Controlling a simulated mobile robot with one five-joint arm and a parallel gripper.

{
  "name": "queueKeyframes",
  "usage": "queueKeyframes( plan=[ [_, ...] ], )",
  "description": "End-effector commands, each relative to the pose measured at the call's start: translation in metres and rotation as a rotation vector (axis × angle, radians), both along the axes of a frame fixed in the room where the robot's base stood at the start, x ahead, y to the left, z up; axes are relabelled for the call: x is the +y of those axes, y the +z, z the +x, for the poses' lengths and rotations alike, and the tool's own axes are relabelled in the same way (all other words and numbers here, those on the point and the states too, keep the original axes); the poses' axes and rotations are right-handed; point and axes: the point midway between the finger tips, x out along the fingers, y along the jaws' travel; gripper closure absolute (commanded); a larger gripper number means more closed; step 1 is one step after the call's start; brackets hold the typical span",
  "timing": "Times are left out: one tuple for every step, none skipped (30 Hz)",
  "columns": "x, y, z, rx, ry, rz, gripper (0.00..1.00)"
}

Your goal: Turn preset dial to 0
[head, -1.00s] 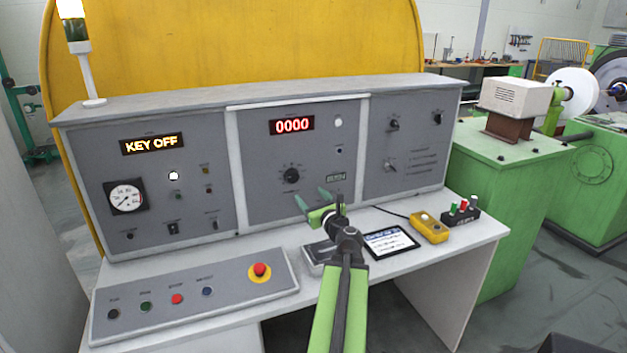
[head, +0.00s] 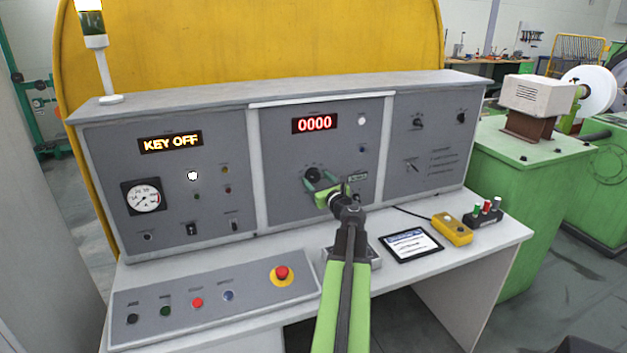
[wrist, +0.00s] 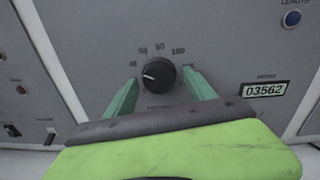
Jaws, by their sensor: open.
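The preset dial is a round black knob (wrist: 158,75) on the grey centre panel, with printed numbers around its upper side. The knob also shows in the head view (head: 312,174), partly behind my gripper. My gripper (head: 321,185) is open in front of the centre panel. In the wrist view its two green fingers (wrist: 160,88) stand left and right of the knob, with gaps visible. Whether the fingertips reach the knob's depth is unclear. The label below the knob is partly hidden.
A red display (head: 314,124) above the dial reads 0000; another display (head: 170,142) reads KEY OFF. A counter (wrist: 264,90) sits right of the dial. Below are a red emergency button (head: 282,272), a tablet (head: 412,245) and a yellow box (head: 452,229) on the desk.

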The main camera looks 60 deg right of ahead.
Motion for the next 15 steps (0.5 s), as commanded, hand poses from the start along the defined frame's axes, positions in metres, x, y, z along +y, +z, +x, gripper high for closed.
queueKeyframes(
  plan=[
    [-0.0001, 0.0000, 0.0005, 0.000, 0.000, 0.000, 0.36],
    [0.0001, 0.0001, 0.0006, 0.000, 0.001, 0.000, 0.36],
    [0.0004, 0.0000, 0.0007, 0.000, 0.001, 0.000, 0.36],
    [0.0005, 0.0000, 0.0008, 0.000, 0.001, 0.000, 0.36],
    [0.0005, 0.0000, 0.0008, 0.000, 0.001, 0.000, 0.36],
    [0.0005, 0.0000, 0.0008, 0.000, 0.001, 0.000, 0.36],
    [0.0005, 0.0000, 0.0008, 0.000, 0.001, 0.000, 0.40],
    [0.0006, 0.0000, 0.0007, 0.000, 0.001, 0.000, 0.44],
    [0.0005, 0.0000, 0.0007, 0.000, 0.001, 0.000, 0.49],
    [0.0005, 0.0000, 0.0006, 0.000, 0.001, 0.000, 0.53],
    [0.0004, 0.0000, 0.0005, 0.000, 0.001, 0.000, 0.57],
    [0.0003, 0.0000, 0.0004, 0.000, 0.001, 0.000, 0.63],
    [0.0004, 0.0000, 0.0004, 0.000, 0.001, 0.000, 0.67],
    [0.0004, 0.0000, 0.0004, 0.000, 0.000, 0.000, 0.70],
    [0.0003, 0.0000, 0.0003, 0.000, 0.000, 0.000, 0.76]
  ],
)
